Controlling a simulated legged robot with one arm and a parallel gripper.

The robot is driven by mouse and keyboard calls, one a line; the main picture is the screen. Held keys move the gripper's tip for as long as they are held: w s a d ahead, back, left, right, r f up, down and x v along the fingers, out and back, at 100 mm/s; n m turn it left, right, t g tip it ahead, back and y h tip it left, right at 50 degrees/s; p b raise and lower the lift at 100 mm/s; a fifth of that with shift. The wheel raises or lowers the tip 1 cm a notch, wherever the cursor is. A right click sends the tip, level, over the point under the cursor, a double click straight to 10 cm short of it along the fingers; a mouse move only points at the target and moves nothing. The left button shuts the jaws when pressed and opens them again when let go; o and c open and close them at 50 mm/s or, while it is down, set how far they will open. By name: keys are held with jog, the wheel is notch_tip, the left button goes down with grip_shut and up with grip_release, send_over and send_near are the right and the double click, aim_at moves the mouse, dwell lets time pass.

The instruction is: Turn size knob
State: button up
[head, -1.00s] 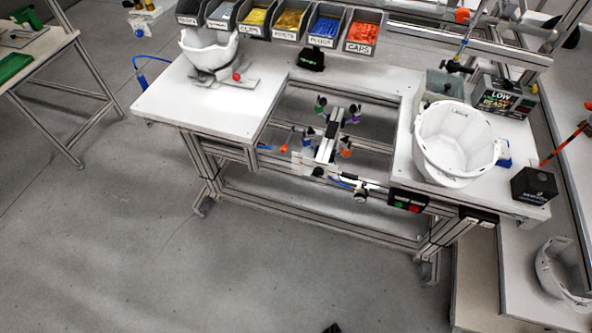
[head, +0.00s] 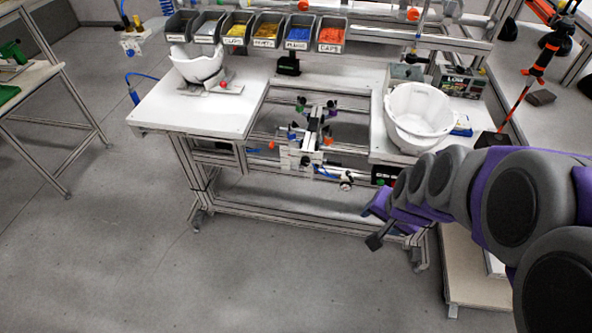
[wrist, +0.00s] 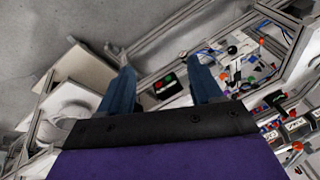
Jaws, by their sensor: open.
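The clamping fixture (head: 316,137) with several coloured knobs sits in the gap of the workbench. A small round dark-and-silver knob (head: 346,181) is at its front right end; I cannot read a label that marks it as the size knob. My gripper (head: 376,222) is in front of the bench, right of and lower in the picture than that knob, apart from it. In the wrist view my gripper (wrist: 160,68) is open and empty, its two blue fingers spread. The fixture (wrist: 240,66) lies right of the fingers there.
A white helmet shell (head: 418,115) stands on the bench's right side, another (head: 197,64) on the left. A control box (wrist: 167,86) with red and green buttons shows between my fingers. Labelled bins (head: 263,29) line the back. The floor in front is clear.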

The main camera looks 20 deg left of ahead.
jog(key=w+a+f+m+t+y+b, duration=0.1)
jog(key=w+a+f+m+t, duration=0.15)
jog(key=w+a+f, duration=0.7)
jog(key=m+t+y+b, duration=0.1)
jog(key=m+t+b, duration=0.25)
jog(key=t, duration=0.85)
send_near(305, 164)
jog(key=shift+n, duration=0.3)
jog(key=b+x, duration=0.4)
jog(key=x, duration=0.3)
jog(key=shift+w+a, duration=0.1)
jog(key=shift+w, duration=0.25)
jog(key=shift+b+x, duration=0.35)
jog(key=shift+x, duration=0.55)
jog(key=shift+a+r, duration=0.1)
jog(key=c, duration=1.1)
